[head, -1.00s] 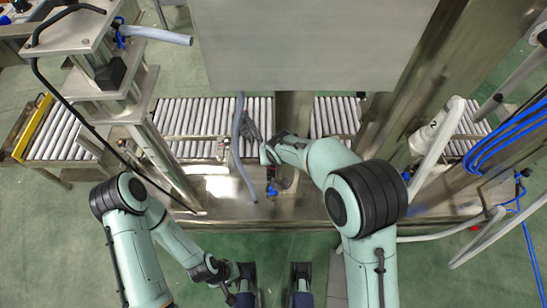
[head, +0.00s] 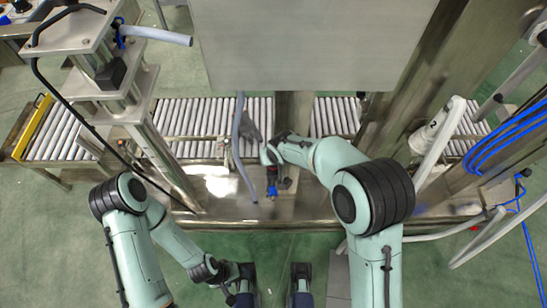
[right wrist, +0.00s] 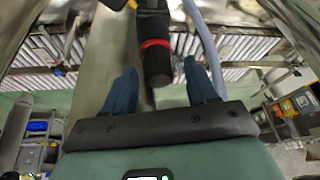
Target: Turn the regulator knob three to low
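In the right wrist view a black cylindrical knob (right wrist: 156,64) with a red ring hangs from a black body, beyond and between the two dark blue fingers of my right gripper (right wrist: 161,88). The fingers are apart and the gripper is open; I cannot tell whether either touches the knob.
A grey hose (head: 239,140) hangs just left of the regulator. A roller conveyor (head: 190,118) runs behind, and a large metal panel (head: 305,40) overhangs it. A steel post (head: 375,130) stands to the right.

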